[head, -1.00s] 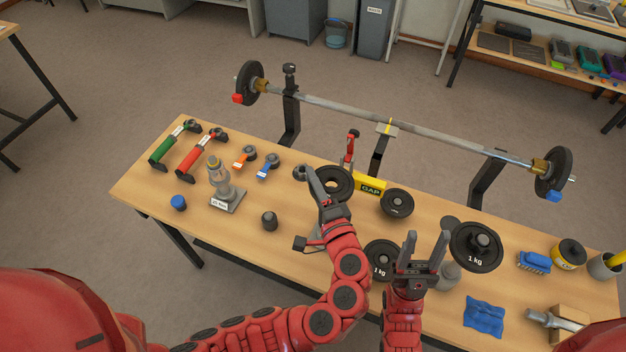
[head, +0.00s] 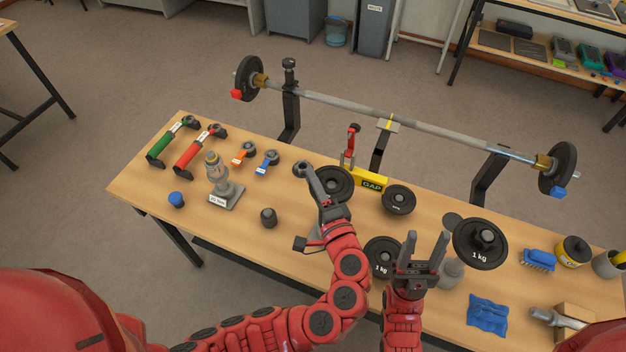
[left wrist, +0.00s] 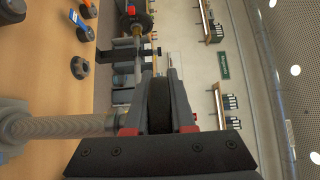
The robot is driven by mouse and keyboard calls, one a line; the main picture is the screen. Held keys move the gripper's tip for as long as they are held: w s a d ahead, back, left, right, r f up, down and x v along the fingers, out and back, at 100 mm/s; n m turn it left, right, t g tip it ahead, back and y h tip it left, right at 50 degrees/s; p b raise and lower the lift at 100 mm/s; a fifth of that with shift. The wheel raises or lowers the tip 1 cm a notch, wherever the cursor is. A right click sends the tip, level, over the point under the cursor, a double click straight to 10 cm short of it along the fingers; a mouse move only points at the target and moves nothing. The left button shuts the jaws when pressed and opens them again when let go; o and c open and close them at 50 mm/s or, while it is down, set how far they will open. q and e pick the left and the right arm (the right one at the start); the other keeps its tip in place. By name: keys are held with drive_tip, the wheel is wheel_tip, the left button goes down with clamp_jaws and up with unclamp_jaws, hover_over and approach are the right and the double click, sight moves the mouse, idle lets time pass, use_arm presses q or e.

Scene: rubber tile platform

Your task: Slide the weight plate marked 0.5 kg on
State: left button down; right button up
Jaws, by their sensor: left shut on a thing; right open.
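My left gripper (head: 322,192) is shut on a dark plate that shows edge-on between its fingers in the left wrist view (left wrist: 159,106). In the head view this black plate (head: 340,180) is partly behind the gripper, and no mark on it is readable. A smaller black plate (head: 398,201) lies on the table, its mark too small to read. Two plates read 1 kg: one (head: 380,252) beside my right gripper, one (head: 481,240) further right. My right gripper (head: 428,240) is open and empty. The barbell (head: 420,125) rests on its stands with a plate at each end.
A yellow block marked GAP (head: 371,184) and a red clamp (head: 351,146) stand behind the held plate. A threaded grey post (left wrist: 65,126) is close beside my left gripper. Green (head: 172,142) and red-handled (head: 198,151) tools lie at the left. A blue cloth (head: 487,315) lies at the right.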

use_arm(q)
drive_tip(key=shift+f+b, duration=1.7)
drive_tip(key=shift+f, duration=0.1)
drive_tip(key=c, duration=1)
unclamp_jaws()
drive_tip(key=shift+c, duration=0.2)
drive_tip(key=o, duration=0.4)
drive_tip(key=shift+c, duration=0.2)
drive_tip(key=b+v, duration=0.4)
drive_tip(key=v, duration=1.3)
drive_tip(key=shift+s+d, duration=0.15)
drive_tip(key=shift+s, duration=0.05)
